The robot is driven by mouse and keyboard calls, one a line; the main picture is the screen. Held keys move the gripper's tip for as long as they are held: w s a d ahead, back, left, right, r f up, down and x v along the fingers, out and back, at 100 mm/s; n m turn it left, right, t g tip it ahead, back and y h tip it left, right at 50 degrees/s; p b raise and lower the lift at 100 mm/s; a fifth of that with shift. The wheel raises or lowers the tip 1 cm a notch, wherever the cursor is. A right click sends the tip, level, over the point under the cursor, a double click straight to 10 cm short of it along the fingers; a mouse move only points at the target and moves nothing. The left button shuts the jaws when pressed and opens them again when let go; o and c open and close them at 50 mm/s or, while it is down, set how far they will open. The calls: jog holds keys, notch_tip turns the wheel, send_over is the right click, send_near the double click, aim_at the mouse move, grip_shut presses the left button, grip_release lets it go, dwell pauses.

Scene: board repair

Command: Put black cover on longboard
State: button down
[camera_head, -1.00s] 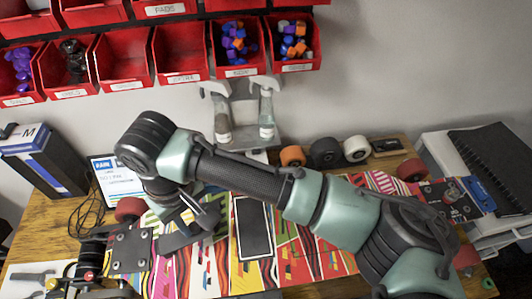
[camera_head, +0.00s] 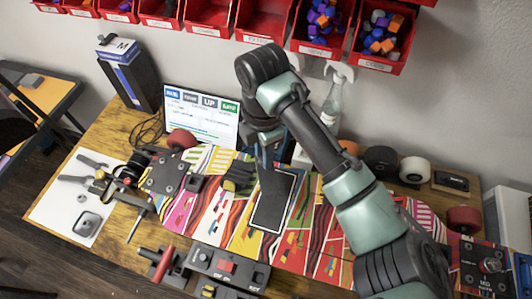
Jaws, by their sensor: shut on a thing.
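The longboard (camera_head: 205,205) lies across the wooden table, its deck brightly patterned. A dark rectangle with a pale rim (camera_head: 268,212) shows near the deck's middle. My gripper (camera_head: 267,165) is above the upper end of this rectangle, pointing down. It is shut on the black cover (camera_head: 276,184), a dark flat piece that shows just below the fingers. The cover overlaps the rectangle in this view; whether it touches the deck I cannot tell. The fingertips are small and partly hidden by the wrist.
A tablet (camera_head: 200,118) and a blue-black box (camera_head: 130,75) stand behind the board. A dark greenish item (camera_head: 238,176) lies on the deck left of my gripper. Loose wheels (camera_head: 415,170) and a spray bottle (camera_head: 332,105) are at the back; tools lie on white paper (camera_head: 60,205).

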jog(key=n, duration=0.3)
jog(key=f+n, duration=0.1)
jog(key=n, duration=0.1)
jog(key=shift+w+n+p, duration=0.1)
jog(key=shift+n+p, duration=0.2)
jog(key=shift+n, duration=0.1)
jog(key=n, duration=0.2)
jog(key=f+n, duration=0.1)
jog(key=n, duration=0.1)
jog(key=shift+d+n, duration=0.2)
jog(key=shift+n, duration=0.1)
jog(key=shift+f+b, duration=2.2)
jog(key=shift+f, duration=0.55)
jog(key=shift+f, duration=0.55)
jog(key=c, duration=0.6)
grip_release()
jog(key=shift+c, duration=0.3)
jog(key=shift+c, duration=0.9)
